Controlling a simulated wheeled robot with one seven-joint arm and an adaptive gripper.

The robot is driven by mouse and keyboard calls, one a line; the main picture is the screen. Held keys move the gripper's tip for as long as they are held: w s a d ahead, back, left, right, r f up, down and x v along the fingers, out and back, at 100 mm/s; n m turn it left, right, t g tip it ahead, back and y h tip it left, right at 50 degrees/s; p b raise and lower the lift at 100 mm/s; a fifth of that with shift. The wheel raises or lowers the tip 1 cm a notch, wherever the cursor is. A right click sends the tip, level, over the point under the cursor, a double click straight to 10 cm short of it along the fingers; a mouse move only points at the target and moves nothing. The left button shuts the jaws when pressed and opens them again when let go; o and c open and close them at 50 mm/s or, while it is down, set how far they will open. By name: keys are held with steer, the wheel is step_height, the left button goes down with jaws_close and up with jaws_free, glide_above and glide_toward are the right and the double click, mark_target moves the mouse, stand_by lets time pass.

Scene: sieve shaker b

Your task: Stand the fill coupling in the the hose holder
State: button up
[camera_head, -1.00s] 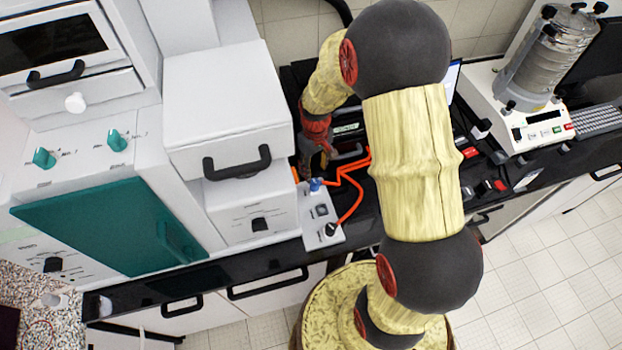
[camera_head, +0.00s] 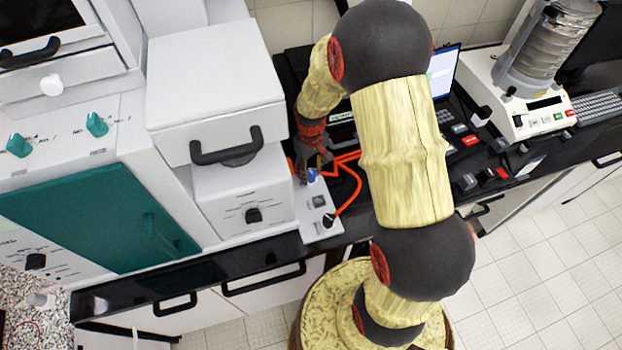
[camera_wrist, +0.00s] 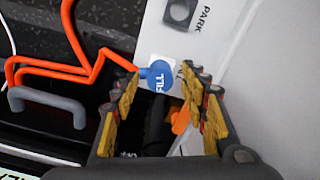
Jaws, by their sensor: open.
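The fill coupling, a blue piece marked FILL (camera_wrist: 158,76), shows in the wrist view at the edge of a pale panel, with an orange hose beside it. It is a small blue spot in the head view (camera_head: 312,175). My gripper (camera_wrist: 163,88) is open, with the blue piece between or just beyond its fingertips; contact cannot be told. In the head view my gripper (camera_head: 320,163) is just behind the blue piece. The hose holder appears to be the dark square socket marked PARK (camera_wrist: 181,12); it also shows in the head view (camera_head: 319,201), in front of the blue piece.
A white cabinet (camera_head: 240,190) stands close left of the panel. A grey handle (camera_wrist: 47,105) is left of my gripper. The sieve shaker (camera_head: 520,100) is far right.

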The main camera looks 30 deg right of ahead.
mark_target(311, 171)
step_height(311, 171, down, 2)
steer(key=shift+b, duration=0.35)
steer(key=shift+c, duration=1.4)
steer(key=c, duration=0.7)
jaws_close()
steer(key=shift+r, duration=0.15)
steer(key=shift+r+p, duration=2.1)
steer(key=shift+r, duration=0.8)
steer(key=shift+r, duration=0.1)
